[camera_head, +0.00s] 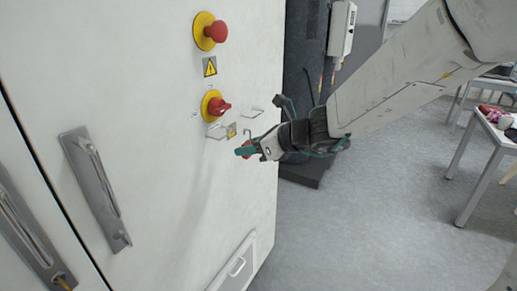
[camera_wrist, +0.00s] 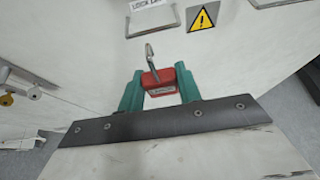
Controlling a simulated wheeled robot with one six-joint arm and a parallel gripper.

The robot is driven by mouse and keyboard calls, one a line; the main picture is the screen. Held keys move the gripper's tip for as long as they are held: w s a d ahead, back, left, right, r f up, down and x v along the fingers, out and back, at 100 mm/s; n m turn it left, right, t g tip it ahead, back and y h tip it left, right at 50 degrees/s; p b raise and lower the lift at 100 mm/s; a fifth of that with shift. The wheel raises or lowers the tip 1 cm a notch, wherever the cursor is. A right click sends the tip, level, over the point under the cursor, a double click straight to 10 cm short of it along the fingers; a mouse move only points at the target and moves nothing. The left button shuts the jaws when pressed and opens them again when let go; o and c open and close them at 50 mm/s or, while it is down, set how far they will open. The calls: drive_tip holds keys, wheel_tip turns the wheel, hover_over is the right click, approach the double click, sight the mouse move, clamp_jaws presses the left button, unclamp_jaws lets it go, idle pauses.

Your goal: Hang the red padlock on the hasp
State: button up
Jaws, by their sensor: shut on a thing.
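My gripper (camera_head: 247,150) is in front of the white cabinet face, below and right of the lower red switch. Its teal fingers are shut on the red padlock (camera_wrist: 158,82), one on each side of its body. The padlock's metal shackle (camera_wrist: 150,57) sticks up and looks tilted in the wrist view. In the head view the padlock (camera_head: 247,156) is mostly hidden by the fingers, with its shackle (camera_head: 247,135) above. A small metal fitting (camera_head: 215,131) below the lower switch may be the hasp; I cannot tell surely. The shackle appears apart from it.
A red rotary switch (camera_head: 215,105) on a yellow plate and a red button (camera_head: 213,32) are on the cabinet (camera_head: 150,60). A long metal handle (camera_head: 95,188) is at left. A table (camera_head: 480,150) stands at far right.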

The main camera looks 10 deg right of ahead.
drive_tip(key=shift+w+a, duration=0.95)
drive_tip(key=shift+a, duration=0.3)
drive_tip(key=shift+w+a, duration=0.95)
drive_tip(key=shift+a, duration=0.25)
drive_tip(key=shift+f, duration=0.8)
drive_tip(key=o, duration=1.1)
